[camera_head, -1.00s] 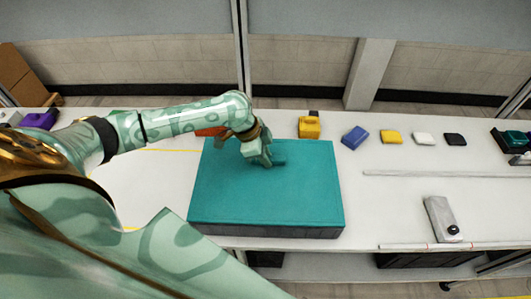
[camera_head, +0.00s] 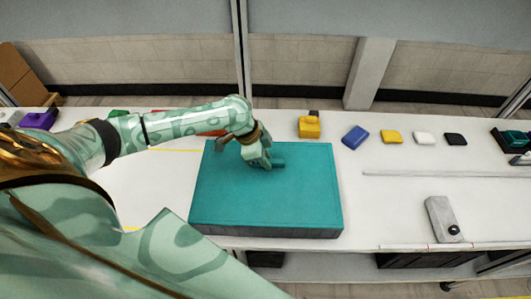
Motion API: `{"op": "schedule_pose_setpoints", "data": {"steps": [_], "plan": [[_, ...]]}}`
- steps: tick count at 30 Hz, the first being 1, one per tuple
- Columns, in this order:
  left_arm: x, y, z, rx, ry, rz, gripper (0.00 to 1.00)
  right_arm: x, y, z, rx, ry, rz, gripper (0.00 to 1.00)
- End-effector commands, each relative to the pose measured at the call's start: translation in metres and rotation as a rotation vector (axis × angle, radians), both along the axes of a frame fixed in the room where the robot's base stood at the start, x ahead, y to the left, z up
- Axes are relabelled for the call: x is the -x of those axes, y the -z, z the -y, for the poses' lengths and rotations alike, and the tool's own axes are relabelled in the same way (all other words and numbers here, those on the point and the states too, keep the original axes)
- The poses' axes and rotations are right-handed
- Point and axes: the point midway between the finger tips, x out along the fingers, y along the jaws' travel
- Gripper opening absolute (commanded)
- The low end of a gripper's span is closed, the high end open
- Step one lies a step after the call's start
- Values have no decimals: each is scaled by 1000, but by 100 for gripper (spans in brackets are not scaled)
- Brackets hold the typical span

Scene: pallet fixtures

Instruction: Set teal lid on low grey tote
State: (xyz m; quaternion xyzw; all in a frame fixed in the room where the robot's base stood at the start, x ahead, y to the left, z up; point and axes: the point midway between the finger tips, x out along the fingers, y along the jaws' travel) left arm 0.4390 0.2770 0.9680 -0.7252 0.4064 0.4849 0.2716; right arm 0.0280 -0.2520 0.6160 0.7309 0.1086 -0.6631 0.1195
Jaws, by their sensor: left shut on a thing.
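The teal lid (camera_head: 265,200) is a wide flat panel lying over the low grey tote (camera_head: 270,233), whose grey side shows as a strip below the lid's near edge. The lid covers the tote's top, and I cannot tell whether it is fully seated. My left gripper (camera_head: 267,163) is over the lid's far half, shut on the lid's small raised teal handle (camera_head: 279,162). The fingertips are partly hidden by the wrist. My right gripper is not in view.
Behind the lid stands a yellow item (camera_head: 309,127). To its right lie blue (camera_head: 355,137), yellow (camera_head: 392,137), white (camera_head: 425,139) and black (camera_head: 456,139) blocks. A grey device (camera_head: 442,219) and a long thin rail (camera_head: 440,174) lie at right. The white table (camera_head: 385,205) is bare between lid and device.

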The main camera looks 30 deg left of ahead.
Motion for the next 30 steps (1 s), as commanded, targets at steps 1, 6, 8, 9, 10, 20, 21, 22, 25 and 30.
{"op": "schedule_pose_setpoints", "data": {"steps": [1, 6, 8, 9, 10, 20, 21, 22, 25, 30], "plan": [[0, 0, 0, 1, 0, 1, 0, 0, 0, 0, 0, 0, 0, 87], [0, 0, 0, 1, 0, 1, 0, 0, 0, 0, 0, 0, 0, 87], [0, 0, 0, 1, 0, 1, 21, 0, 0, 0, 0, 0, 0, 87], [0, 0, 0, 1, 0, 1, 32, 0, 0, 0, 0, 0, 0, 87], [0, 0, 0, 1, 0, 1, 40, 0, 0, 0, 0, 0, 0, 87], [1, -2, -1, 0, 0, 0, 43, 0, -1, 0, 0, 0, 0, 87], [1, -5, -2, 0, 1, 0, 43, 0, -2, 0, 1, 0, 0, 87], [1, -8, -2, 0, 1, 2, 43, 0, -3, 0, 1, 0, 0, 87], [5, -24, -9, -2, 0, 3, 43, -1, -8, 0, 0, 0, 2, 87], [13, -68, -24, -3, 0, 5, 43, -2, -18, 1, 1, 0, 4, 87]]}}
